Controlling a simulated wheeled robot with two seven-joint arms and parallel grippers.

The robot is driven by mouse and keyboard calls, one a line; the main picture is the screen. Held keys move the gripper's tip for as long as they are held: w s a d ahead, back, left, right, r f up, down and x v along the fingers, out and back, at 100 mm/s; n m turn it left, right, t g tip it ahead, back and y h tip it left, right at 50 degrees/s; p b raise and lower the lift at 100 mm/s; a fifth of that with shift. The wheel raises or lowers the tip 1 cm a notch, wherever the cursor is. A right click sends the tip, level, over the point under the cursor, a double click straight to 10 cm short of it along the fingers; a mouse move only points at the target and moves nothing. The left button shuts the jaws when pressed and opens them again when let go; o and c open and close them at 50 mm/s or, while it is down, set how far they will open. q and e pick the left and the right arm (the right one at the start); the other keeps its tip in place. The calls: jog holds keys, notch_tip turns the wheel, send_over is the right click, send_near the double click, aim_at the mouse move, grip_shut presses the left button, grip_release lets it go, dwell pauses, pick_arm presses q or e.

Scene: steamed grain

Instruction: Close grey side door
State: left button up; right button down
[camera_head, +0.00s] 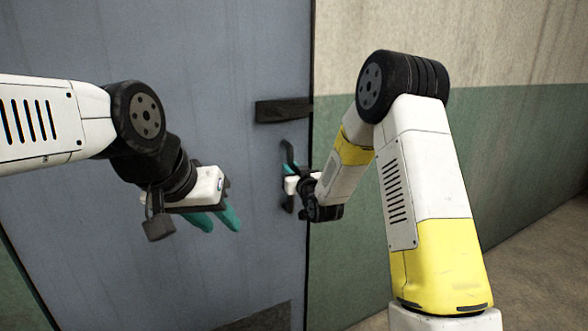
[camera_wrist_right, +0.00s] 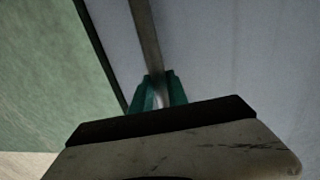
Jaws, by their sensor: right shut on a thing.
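The grey side door (camera_head: 240,70) fills the left and middle of the head view. Its right edge lies along the frame by the wall, with no clear gap to be seen. A dark upright handle (camera_head: 288,152) is near that edge, below a dark plate. My right gripper (camera_head: 288,170) is at the handle. In the right wrist view, its green fingers (camera_wrist_right: 159,92) are shut on the metal handle bar (camera_wrist_right: 146,35). My left gripper (camera_head: 215,218) hangs in front of the door, touching nothing visible; its two green fingers are apart.
A dark plate (camera_head: 282,110) is fixed on the door above the handle. The wall (camera_head: 520,140), beige above and green below, stands right of the door. Bare floor (camera_head: 540,245) shows at the lower right.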

jog(key=shift+s+f, duration=0.1)
jog(key=shift+f, duration=0.05)
jog(key=c, duration=1.3)
grip_release()
jog(key=shift+s+d, duration=0.1)
jog(key=shift+s, duration=0.05)
jog(key=v, duration=0.7)
jog(key=shift+s, duration=0.3)
jog(key=shift+d, duration=0.1)
